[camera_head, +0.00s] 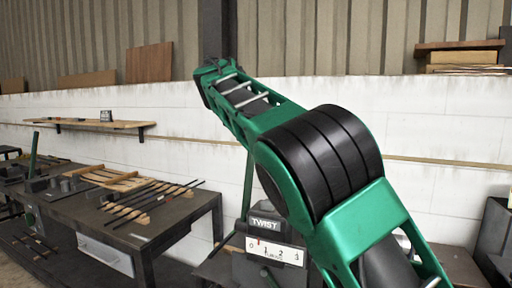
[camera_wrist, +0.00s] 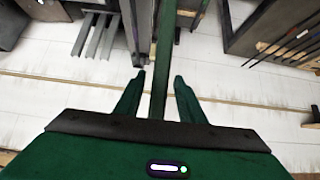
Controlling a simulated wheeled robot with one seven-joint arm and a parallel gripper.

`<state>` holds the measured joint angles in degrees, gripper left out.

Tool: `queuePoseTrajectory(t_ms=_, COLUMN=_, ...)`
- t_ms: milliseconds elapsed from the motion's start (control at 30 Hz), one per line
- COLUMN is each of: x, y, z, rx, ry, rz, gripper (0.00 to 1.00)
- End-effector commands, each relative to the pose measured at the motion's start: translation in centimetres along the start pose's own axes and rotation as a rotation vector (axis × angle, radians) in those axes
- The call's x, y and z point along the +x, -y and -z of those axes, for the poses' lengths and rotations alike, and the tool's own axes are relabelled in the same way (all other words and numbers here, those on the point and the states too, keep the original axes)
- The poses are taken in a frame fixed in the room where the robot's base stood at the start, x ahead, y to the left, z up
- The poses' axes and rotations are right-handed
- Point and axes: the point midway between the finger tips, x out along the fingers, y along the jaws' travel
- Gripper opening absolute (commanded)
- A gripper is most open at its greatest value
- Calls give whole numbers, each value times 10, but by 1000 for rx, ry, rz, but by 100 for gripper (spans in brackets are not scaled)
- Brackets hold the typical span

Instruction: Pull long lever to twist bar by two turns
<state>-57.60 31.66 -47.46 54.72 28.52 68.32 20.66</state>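The twist machine (camera_head: 268,268) is a dark grey block with a TWIST label, low in the middle of the head view. Its white scale reads 0 to 3, and a small red mark sits near the 0 and 1 end. The long green lever (camera_head: 247,186) rises from the machine, nearly upright, its top hidden behind my arm. In the wrist view the lever (camera_wrist: 163,60) runs between the fingers of my gripper (camera_wrist: 160,76). The gripper is open, with a gap visible on both sides of the lever. I cannot make out the bar being twisted.
A dark workbench (camera_head: 150,232) with rods and tools stands to the left. A wooden shelf (camera_head: 105,124) hangs on the white wall (camera_head: 455,125) behind. Dark furniture (camera_head: 495,240) stands at the right edge. My green arm covers much of the middle.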

Motion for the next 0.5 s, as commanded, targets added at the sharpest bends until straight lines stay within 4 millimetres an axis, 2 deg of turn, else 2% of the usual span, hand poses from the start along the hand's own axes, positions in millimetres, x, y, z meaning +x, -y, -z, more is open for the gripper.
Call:
queuePoseTrajectory(t_ms=33, x=-12, y=2, z=0, rx=-1, ry=-2, rz=3, gripper=36)
queuePoseTrajectory(t_ms=200, x=-40, y=2, z=0, rx=-1, ry=-1, rz=2, gripper=36)
queuePoseTrajectory(t_ms=333, x=-56, y=2, z=0, rx=-1, ry=-2, rz=1, gripper=36)
queuePoseTrajectory(t_ms=500, x=-65, y=2, z=0, rx=-1, ry=0, rz=0, gripper=36)
